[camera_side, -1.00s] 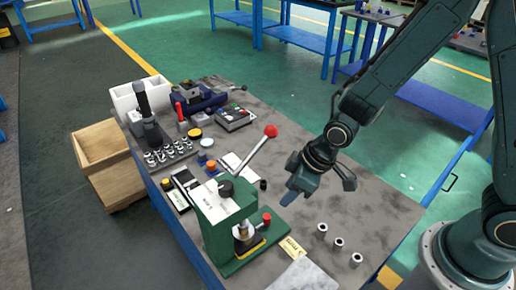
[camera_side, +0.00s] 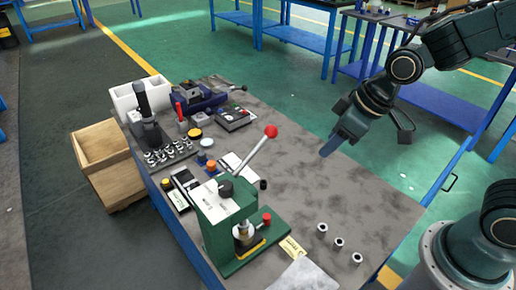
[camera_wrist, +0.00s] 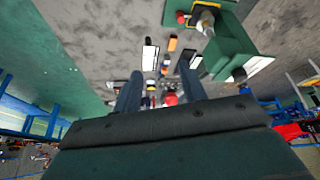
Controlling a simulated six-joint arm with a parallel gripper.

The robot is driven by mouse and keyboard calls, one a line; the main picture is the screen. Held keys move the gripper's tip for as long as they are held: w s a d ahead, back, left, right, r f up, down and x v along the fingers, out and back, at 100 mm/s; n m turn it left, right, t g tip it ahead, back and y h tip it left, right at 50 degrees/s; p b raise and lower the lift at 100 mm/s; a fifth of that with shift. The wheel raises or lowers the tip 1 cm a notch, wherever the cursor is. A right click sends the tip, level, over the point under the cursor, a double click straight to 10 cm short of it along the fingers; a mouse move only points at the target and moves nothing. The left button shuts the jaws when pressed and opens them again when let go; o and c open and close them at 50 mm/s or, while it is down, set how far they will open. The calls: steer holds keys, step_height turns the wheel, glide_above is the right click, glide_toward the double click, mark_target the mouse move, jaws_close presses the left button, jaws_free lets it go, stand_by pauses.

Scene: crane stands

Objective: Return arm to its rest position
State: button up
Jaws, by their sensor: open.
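My gripper (camera_side: 330,147) is raised above the right part of the grey workbench (camera_side: 375,195) in the side view, clear of everything on it. In the wrist view my gripper (camera_wrist: 158,85) shows two fingers spread apart, with nothing between them; bench items show in the gap, farther off. The green press (camera_side: 225,225) with its red-knobbed lever (camera_side: 262,142) stands on the bench, left of and below my gripper in the side view. The press also shows at the upper right of the wrist view (camera_wrist: 232,48).
Several small metal cylinders (camera_side: 339,243) stand near the bench's right front. A rack of metal parts (camera_side: 165,155), a white bin (camera_side: 127,97) and a blue vise (camera_side: 198,100) occupy the far left. A wooden crate (camera_side: 103,160) stands beside the bench. Blue tables (camera_side: 300,40) stand behind.

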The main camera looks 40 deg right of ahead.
steer(key=s+d+r+m, duration=0.2)
steer(key=s+d+r, duration=0.1)
steer(key=s, duration=0.3)
steer(key=s+d+r+m+h, duration=0.1)
steer(key=s+d+r+m, duration=0.1)
steer(key=s+d+r, duration=0.2)
steer(key=s+r, duration=0.2)
steer(key=s, duration=0.1)
steer(key=shift+s+r+t+h, duration=0.25)
steer(key=shift+r+t+h, duration=0.05)
steer(key=shift+t, duration=0.1)
